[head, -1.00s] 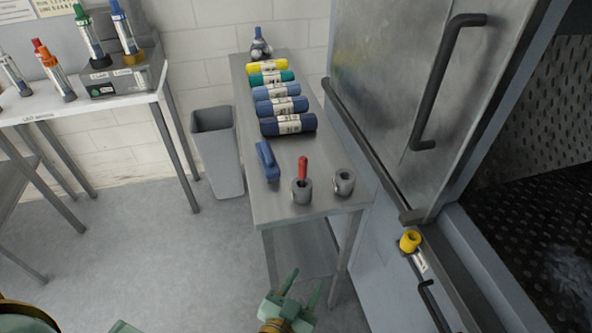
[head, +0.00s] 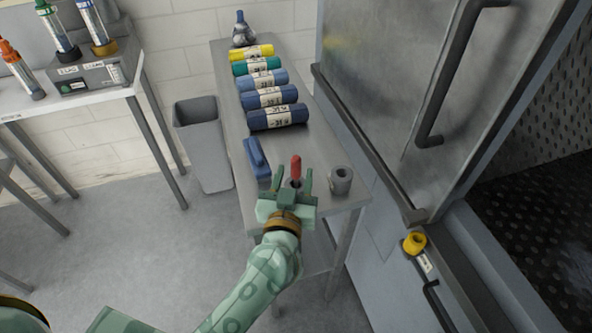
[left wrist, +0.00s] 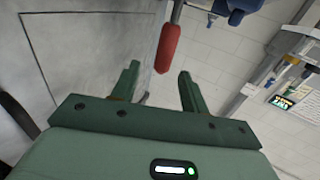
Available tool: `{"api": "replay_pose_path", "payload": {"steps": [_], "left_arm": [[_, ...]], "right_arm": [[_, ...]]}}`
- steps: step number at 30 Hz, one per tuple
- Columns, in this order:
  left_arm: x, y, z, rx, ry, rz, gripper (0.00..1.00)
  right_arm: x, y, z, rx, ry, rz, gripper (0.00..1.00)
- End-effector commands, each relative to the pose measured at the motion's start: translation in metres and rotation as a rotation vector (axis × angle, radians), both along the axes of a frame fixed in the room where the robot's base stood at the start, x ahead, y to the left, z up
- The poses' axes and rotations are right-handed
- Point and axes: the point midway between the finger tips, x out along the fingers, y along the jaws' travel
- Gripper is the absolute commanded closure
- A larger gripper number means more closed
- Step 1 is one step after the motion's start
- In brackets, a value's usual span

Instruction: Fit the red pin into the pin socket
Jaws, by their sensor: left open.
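The red pin (head: 296,166) stands upright in a grey round holder on the steel bench, and my gripper largely hides that holder. The pin socket, a grey cylinder with a hole in its top (head: 341,181), stands just to its right on the bench. My left gripper (head: 294,181) is open, its two fingers on either side of the pin in the head view. In the left wrist view the red pin (left wrist: 167,47) shows just beyond and between the open fingertips (left wrist: 158,72). I cannot tell whether they touch it. My right gripper is out of view.
A blue block-like tool (head: 257,158) lies left of the pin. Several coloured rolls (head: 276,118) fill the bench behind. A grey bin (head: 202,145) stands left of the bench. The steel machine door (head: 385,90) and a yellow ring (head: 414,243) are on the right.

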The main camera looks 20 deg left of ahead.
Motion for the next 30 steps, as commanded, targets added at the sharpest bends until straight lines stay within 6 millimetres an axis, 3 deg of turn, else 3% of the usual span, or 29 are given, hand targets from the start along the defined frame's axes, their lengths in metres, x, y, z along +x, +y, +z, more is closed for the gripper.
{"api": "replay_pose_path", "payload": {"steps": [9, 17, 22, 30], "left_arm": [[0.045, 0.01, 0.0, -0.001, -0.001, 0.0, 0.55], [0.049, 0.011, 0.002, 0.0, -0.001, 0.0, 0.55], [0.049, 0.011, 0.002, 0.0, -0.001, 0.0, 0.97], [0.049, 0.011, 0.002, 0.0, -0.001, 0.0, 1.0]], "right_arm": [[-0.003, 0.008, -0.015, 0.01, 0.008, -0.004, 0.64], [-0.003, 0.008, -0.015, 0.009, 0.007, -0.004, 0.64], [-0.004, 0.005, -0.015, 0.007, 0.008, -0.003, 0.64], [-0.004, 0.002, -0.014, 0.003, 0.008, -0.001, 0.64]]}}
